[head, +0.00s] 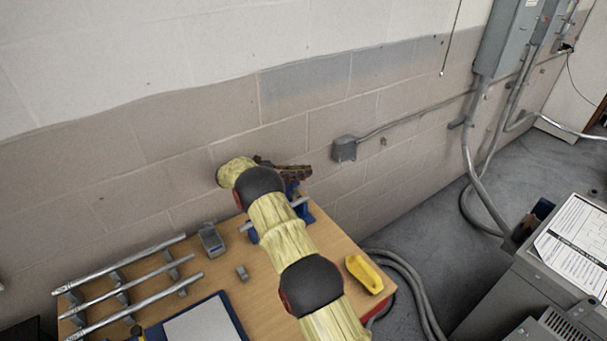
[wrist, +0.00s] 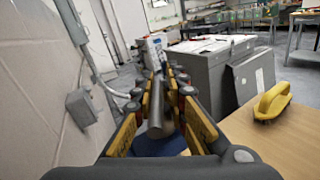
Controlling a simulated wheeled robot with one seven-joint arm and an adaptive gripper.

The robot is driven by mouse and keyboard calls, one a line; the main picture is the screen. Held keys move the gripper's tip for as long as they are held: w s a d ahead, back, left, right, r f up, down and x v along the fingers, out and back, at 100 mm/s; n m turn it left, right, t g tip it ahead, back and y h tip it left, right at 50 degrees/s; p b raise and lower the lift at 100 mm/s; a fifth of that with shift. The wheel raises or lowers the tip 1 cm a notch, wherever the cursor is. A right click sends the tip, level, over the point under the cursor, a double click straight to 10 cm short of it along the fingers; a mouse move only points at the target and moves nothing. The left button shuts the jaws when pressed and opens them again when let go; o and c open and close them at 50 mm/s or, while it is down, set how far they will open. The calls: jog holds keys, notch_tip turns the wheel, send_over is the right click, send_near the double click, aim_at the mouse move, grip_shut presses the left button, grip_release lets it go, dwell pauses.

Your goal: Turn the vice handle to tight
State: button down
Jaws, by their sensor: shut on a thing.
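The blue vice (head: 304,211) stands at the back of the wooden table, mostly hidden behind my arm in the head view. In the wrist view its blue body (wrist: 160,145) shows below the fingers. My gripper (head: 296,172) is above the vice, close to the wall. In the wrist view its yellow-padded fingers (wrist: 160,90) stand on both sides of a grey metal rod, the vice handle (wrist: 157,117), and are shut on it. A silver pipe (head: 246,226) shows on both sides of my arm at the vice; how it is held is hidden.
A wall box with conduit (head: 344,149) is near my gripper. Grey cabinets (head: 560,260) stand right.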

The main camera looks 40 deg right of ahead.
jog(key=shift+w+r+m, duration=0.2)
jog(key=shift+r+m, duration=0.1)
jog(key=shift+r, duration=0.15)
jog(key=c, duration=2.1)
grip_release()
jog(key=shift+w+f, duration=0.1)
jog(key=shift+f, duration=0.05)
jog(key=shift+o, duration=1)
jog(key=shift+f, duration=0.15)
notch_tip(320, 180, up, 10)
jog(key=shift+f, duration=0.1)
